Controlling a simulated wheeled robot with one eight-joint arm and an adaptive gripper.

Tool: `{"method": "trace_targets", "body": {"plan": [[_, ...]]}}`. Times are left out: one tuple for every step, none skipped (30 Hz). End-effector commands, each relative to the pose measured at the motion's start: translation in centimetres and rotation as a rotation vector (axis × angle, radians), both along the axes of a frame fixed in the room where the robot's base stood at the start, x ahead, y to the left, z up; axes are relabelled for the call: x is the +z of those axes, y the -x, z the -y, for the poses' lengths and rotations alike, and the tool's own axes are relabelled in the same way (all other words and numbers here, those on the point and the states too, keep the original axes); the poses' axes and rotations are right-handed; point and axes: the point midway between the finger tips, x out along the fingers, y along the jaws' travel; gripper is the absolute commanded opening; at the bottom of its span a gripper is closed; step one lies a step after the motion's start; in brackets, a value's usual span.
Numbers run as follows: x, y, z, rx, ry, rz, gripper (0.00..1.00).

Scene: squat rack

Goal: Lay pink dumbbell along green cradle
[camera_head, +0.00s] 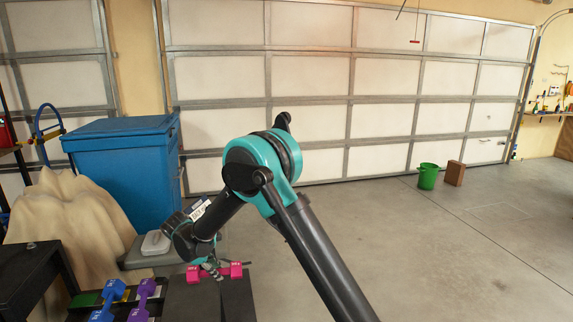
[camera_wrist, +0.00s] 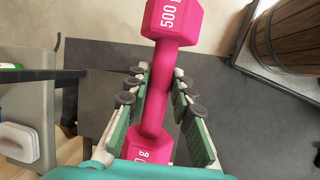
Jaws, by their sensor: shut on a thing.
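The pink dumbbell (camera_head: 236,271) is at the far edge of a dark flat surface in the head view. In the wrist view the pink dumbbell (camera_wrist: 174,20) runs lengthwise between my fingers, and its upper end reads 500. My gripper (camera_head: 214,271) is shut on its handle; the fingers of my gripper (camera_wrist: 158,92) lie on both sides of it. I cannot tell whether the dumbbell touches the surface. A green cradle (camera_head: 86,299) shows at the lower left of the head view, left of the blue dumbbell, and looks empty. Its near part is cut off or dark.
A blue dumbbell (camera_head: 107,300) and a purple dumbbell (camera_head: 144,300) lie side by side right of the green cradle. The dark surface (camera_head: 212,300) stands to their right. A blue bin (camera_head: 125,170) and a beige rock-like form (camera_head: 70,225) stand behind. Open floor is at right.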

Motion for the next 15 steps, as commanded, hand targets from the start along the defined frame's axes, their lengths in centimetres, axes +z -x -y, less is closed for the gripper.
{"method": "trace_targets", "body": {"plan": [[-0.1, -0.4, 0.6, -0.023, 0.000, 0.000, 0.00], [-0.1, -0.6, 1.0, -0.037, 0.000, 0.000, 0.00], [-0.2, -0.9, 1.5, -0.058, 0.000, 0.000, 0.00], [-0.2, -1.1, 2.0, -0.075, 0.000, -0.001, 0.00], [-0.3, -1.3, 2.4, -0.091, 0.001, -0.001, 0.00], [-0.4, -1.6, 3.1, -0.114, 0.001, -0.001, 0.00], [-0.4, -1.9, 3.6, -0.135, 0.001, 0.000, 0.00], [-0.5, -2.1, 4.1, -0.154, 0.001, 0.000, 0.00], [-0.6, -2.5, 4.8, -0.182, 0.000, 0.000, 0.00], [-0.6, -2.8, 5.4, -0.205, 0.001, 0.000, 0.00], [-0.7, -3.0, 6.0, -0.227, 0.001, -0.001, 0.00], [-0.8, -3.4, 7.0, -0.261, 0.001, -0.001, 0.00], [-0.8, -3.7, 7.7, -0.288, 0.001, -0.001, 0.00], [-0.9, -4.0, 8.4, -0.316, 0.000, 0.000, 0.00], [-1.0, -4.4, 9.6, -0.359, 0.000, -0.001, 0.00]]}}
